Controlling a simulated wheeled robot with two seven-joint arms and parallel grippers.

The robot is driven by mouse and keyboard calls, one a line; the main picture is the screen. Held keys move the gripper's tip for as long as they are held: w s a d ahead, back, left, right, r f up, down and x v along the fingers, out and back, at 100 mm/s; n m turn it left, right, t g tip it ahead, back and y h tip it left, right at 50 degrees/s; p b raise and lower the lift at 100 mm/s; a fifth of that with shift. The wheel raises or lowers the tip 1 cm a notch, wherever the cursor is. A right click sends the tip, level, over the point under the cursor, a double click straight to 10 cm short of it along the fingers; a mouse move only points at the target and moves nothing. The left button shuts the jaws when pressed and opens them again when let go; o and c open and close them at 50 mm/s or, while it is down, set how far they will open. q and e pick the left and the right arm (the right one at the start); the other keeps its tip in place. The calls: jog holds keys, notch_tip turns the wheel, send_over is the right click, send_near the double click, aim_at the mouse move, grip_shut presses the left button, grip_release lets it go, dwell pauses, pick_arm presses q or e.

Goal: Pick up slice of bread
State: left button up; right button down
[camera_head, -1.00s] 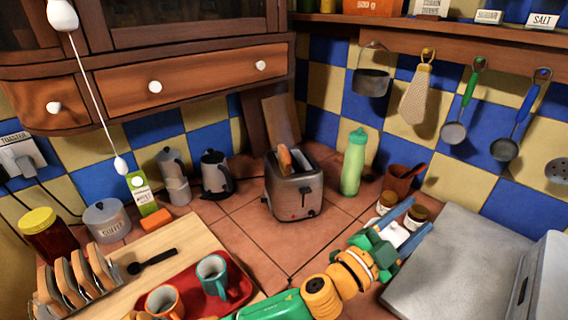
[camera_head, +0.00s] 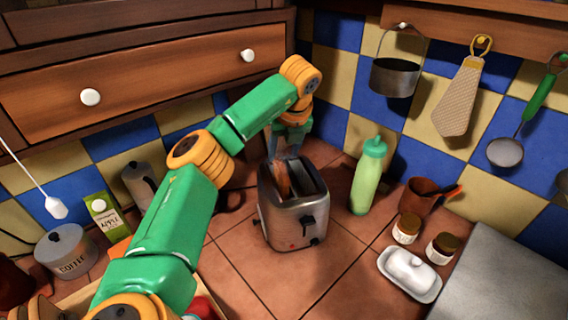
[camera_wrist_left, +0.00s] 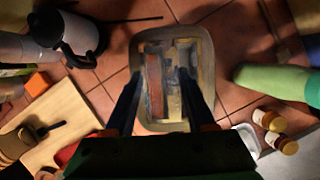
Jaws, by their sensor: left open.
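A metal toaster (camera_head: 290,215) stands on the tiled counter. A brown slice of bread (camera_head: 282,180) stands upright in its left slot, its top sticking out; the right slot looks empty. My left gripper (camera_head: 286,155) points down above the toaster, its fingers close to the slice's top. In the left wrist view, the open fingers (camera_wrist_left: 160,92) lie either side of the slots, and the slice (camera_wrist_left: 155,85) shows between them, nearer the left finger. I cannot tell whether a finger touches it. My right gripper is out of view.
A green bottle (camera_head: 368,176) stands right of the toaster, with a brown cup (camera_head: 424,198), jars (camera_head: 407,229) and a white butter dish (camera_head: 409,272) beyond. A wooden cabinet (camera_head: 150,80) hangs at the upper left. A pan (camera_head: 396,76) hangs on the back wall.

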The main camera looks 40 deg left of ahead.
aim_at(281, 166)
pick_arm(q)
jog(key=s+p, duration=0.1)
jog(key=s+d+f+p, duration=0.1)
jog(key=shift+s+d+f+p, duration=0.15)
jog(key=shift+s+f+p, duration=0.05)
jog(key=shift+s+p, duration=0.2)
jog(key=shift+s+f, duration=0.15)
jog(key=shift+f, duration=0.45)
jog(key=shift+w+a+f, duration=0.25)
jog(key=shift+w+f, duration=0.1)
jog(key=shift+f, duration=0.15)
jog(key=shift+w+a+f, duration=0.25)
jog(key=shift+w+f, duration=0.05)
jog(key=shift+f, duration=0.2)
jog(key=shift+w+a+f, duration=0.15)
jog(key=shift+w+f, duration=0.05)
jog(key=shift+w, duration=0.1)
jog(key=shift+s+d+r, duration=0.25)
grip_shut()
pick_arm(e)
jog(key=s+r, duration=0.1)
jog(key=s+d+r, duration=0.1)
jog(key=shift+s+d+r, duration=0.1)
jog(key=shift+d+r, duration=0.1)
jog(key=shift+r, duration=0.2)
